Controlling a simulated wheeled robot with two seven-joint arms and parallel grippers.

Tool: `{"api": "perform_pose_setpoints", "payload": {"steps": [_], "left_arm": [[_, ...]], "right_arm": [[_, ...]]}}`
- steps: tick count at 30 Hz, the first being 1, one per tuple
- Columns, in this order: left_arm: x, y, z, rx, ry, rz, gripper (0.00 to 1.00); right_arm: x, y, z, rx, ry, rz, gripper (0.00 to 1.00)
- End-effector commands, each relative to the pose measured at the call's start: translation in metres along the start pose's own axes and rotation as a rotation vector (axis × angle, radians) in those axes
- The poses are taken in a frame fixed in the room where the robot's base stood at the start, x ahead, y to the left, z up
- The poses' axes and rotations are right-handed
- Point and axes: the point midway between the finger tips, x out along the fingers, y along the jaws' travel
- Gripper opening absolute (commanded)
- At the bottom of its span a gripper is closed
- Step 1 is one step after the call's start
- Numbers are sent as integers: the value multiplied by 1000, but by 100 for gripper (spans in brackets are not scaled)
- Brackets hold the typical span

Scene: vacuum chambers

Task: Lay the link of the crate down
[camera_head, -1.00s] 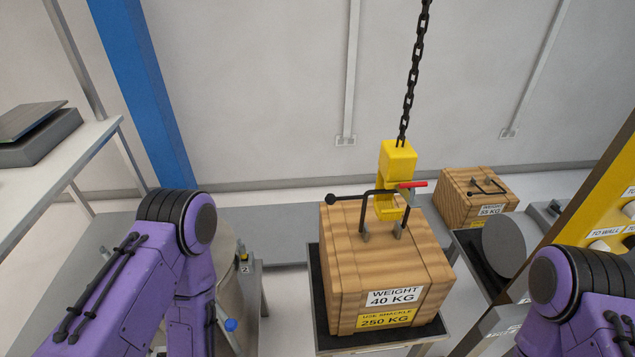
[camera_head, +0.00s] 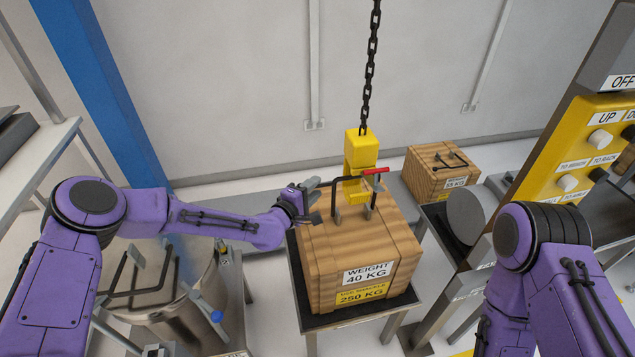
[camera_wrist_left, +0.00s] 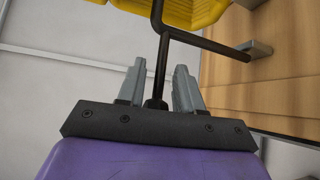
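The wooden crate (camera_head: 335,262), labelled 40 KG and 250 KG, stands on a dark-topped stand. Its black bent-bar link (camera_head: 336,181) stands up from the lid, at the yellow hook (camera_head: 361,150) with a red latch. Whether the hook bears on the link is unclear. My left gripper (camera_head: 311,198) is at the link's free end, left of the hook. In the left wrist view the link (camera_wrist_left: 160,68) runs between the two grey fingers (camera_wrist_left: 158,84), with gaps on both sides. My right arm shows, but its gripper is out of view.
A black chain (camera_head: 369,70) holds the hook. A second crate (camera_head: 437,172) stands behind right. A yellow control panel (camera_head: 575,150) is at the right. A metal vessel (camera_head: 170,295) with a black bar sits below my left arm.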

Motion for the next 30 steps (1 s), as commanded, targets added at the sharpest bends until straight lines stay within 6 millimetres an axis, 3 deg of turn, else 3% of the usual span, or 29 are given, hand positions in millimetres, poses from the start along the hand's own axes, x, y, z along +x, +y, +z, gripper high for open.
{"api": "perform_pose_setpoints", "payload": {"steps": [5,13,14,17,25,30], "left_arm": [[19,0,0,0,1,-1,35],[22,-1,0,0,0,-2,35],[21,-1,0,0,0,-2,32],[21,-1,0,0,1,-2,0],[21,-3,2,5,-1,3,0],[16,-8,5,41,-2,38,0]], "right_arm": [[-5,0,-2,0,0,0,43],[-4,0,-2,0,0,0,43],[-4,0,-2,0,0,0,43],[-4,0,-2,0,0,0,43],[-2,0,0,0,0,0,43],[13,-1,5,0,0,0,43]]}}
